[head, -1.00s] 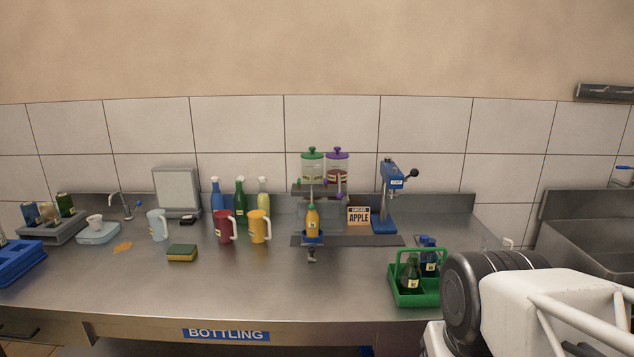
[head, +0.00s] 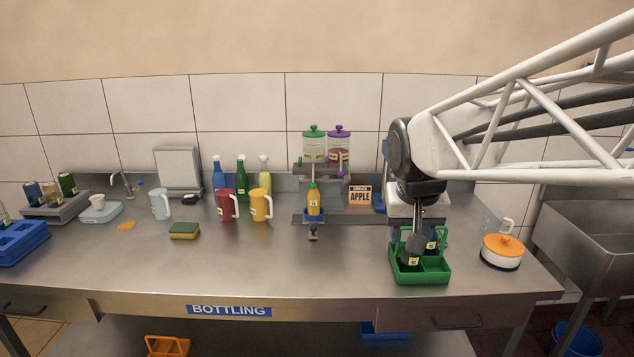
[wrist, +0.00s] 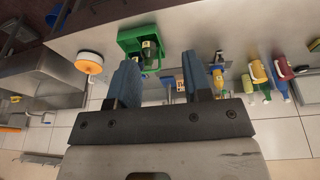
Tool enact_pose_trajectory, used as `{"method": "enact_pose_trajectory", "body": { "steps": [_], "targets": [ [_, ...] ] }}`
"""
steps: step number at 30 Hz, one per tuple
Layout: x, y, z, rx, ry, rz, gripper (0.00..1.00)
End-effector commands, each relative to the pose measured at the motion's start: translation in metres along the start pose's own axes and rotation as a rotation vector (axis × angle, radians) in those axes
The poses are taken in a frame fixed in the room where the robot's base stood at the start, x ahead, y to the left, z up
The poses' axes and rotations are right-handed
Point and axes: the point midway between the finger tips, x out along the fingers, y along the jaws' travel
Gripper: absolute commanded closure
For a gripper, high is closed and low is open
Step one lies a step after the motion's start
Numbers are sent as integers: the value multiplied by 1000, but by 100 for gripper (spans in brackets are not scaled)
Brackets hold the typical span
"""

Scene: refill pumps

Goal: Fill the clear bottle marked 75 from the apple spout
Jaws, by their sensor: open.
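The dispenser stand holds a green-lidded jar (head: 313,150) and a purple-lidded jar (head: 339,158). An APPLE sign (head: 360,195) stands just right of it. A bottle with orange contents (head: 313,201) stands upright under the dispenser; its label is too small to read. A green crate (head: 432,278) at the right front holds dark bottles (wrist: 149,48), partly hidden by my gripper in the head view. No mark 75 is readable. My gripper (head: 416,241) is over the crate, pointing down, open. In the wrist view, its fingers (wrist: 163,75) are apart with nothing visibly held.
An orange-and-white round pot (head: 502,251) stands right of the crate. A blue press is partly hidden behind my arm. The front middle of the counter is clear.

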Motion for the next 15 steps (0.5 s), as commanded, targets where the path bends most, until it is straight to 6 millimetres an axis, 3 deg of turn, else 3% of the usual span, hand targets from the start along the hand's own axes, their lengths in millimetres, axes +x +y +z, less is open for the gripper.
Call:
{"method": "enact_pose_trajectory", "body": {
  "steps": [3, 15],
  "targets": [
    [2, -9, -34, 4, 5, 6, 55],
    [15, -42, -137, 24, 26, 24, 55]
  ]
}}
